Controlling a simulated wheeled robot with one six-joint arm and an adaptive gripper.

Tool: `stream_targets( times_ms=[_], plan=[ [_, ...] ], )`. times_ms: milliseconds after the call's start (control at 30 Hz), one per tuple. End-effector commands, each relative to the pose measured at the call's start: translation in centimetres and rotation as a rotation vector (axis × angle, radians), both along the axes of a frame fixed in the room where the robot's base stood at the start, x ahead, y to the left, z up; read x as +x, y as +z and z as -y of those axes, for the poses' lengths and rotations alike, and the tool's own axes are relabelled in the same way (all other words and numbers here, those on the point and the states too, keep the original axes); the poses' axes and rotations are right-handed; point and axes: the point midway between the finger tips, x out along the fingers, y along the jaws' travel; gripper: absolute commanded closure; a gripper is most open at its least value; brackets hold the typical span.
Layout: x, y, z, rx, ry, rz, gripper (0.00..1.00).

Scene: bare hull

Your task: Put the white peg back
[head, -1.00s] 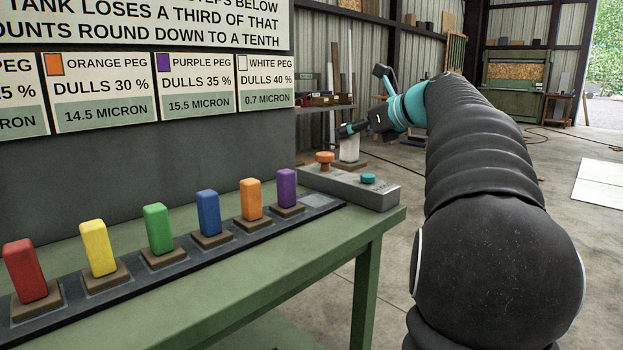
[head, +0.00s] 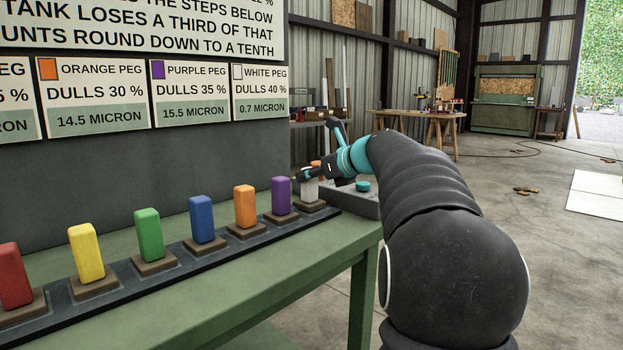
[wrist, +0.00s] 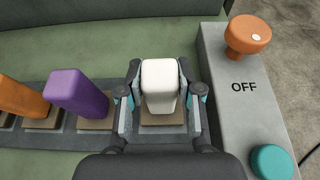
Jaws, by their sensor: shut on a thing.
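The white peg (wrist: 159,84) stands between the fingers of my gripper (wrist: 160,100) in the wrist view. My gripper is shut on it. The peg's wooden base (wrist: 163,117) shows beneath it, over the end of the dark rail (head: 75,293) beside the purple peg. In the head view the white peg (head: 309,190) looks upright, its base (head: 309,206) at the rail's right end. My gripper (head: 312,175) partly hides its top. Whether the base fully touches the rail is hard to tell.
The purple peg (head: 281,195) stands just left, then the orange peg (head: 245,205) and several others. A grey box marked OFF (wrist: 237,110) lies close on the right, with an orange knob (wrist: 249,35) and a teal knob (wrist: 271,162). The green table's (head: 270,270) front is clear.

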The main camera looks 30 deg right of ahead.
Motion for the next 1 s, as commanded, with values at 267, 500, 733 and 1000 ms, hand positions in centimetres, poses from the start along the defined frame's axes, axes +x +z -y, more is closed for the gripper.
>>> stream_targets(
  times_ms=[267, 500, 733, 1000],
  plan=[
    [0.0, -0.1, 0.0, -0.001, -0.001, 0.002, 1.00],
    [0.0, -0.4, 0.0, -0.001, -0.001, 0.001, 0.40],
    [0.0, -0.4, 0.0, -0.001, -0.001, 0.001, 0.40],
    [-1.1, 0.5, 0.6, -0.001, -0.005, 0.003, 0.40]
  ],
)
